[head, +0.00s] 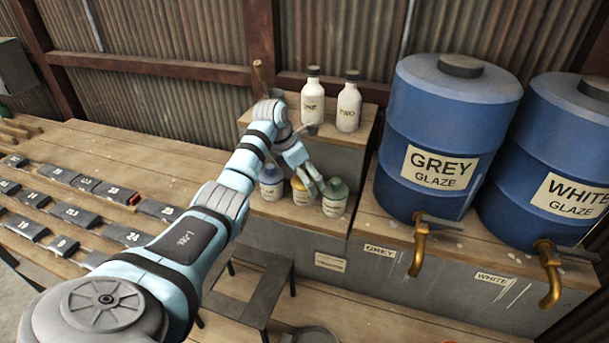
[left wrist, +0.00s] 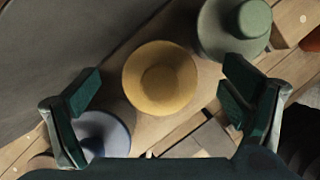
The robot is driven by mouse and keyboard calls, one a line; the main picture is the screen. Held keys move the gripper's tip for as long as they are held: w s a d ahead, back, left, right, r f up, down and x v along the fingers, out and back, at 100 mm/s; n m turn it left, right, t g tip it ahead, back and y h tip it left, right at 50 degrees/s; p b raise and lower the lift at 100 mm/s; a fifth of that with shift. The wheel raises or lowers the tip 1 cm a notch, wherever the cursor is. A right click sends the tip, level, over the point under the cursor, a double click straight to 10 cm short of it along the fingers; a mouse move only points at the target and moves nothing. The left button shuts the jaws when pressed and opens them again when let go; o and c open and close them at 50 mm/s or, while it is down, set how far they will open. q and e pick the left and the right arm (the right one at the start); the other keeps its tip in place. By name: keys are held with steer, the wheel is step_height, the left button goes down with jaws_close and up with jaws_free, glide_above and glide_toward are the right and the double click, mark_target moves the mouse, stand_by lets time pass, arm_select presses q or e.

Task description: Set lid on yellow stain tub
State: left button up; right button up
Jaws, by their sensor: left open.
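The yellow tub (head: 301,193) stands on the lower wooden shelf between a blue tub (head: 271,182) and a green tub (head: 334,197). My left gripper (head: 308,181) is above the yellow tub, pointing down and partly hiding it. In the left wrist view the yellow round top (left wrist: 160,78) lies between the spread, empty fingers, with a raised or recessed circle at its middle. I cannot tell whether this is a seated lid. The green tub (left wrist: 232,28) and blue tub (left wrist: 102,133) lie on either side. No separate loose lid can be made out.
Two white bottles (head: 348,106) stand on the upper shelf behind. Blue grey-glaze (head: 447,130) and white-glaze (head: 560,165) barrels with brass taps stand right. A wooden table (head: 110,160) with several dark numbered blocks is left. A dark stool (head: 245,295) stands below.

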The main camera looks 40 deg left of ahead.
arm_select(q)
steer(key=shift+r, duration=0.35)
steer(key=v, duration=1.1)
steer(key=shift+r, duration=0.15)
steer(key=shift+s, duration=0.1)
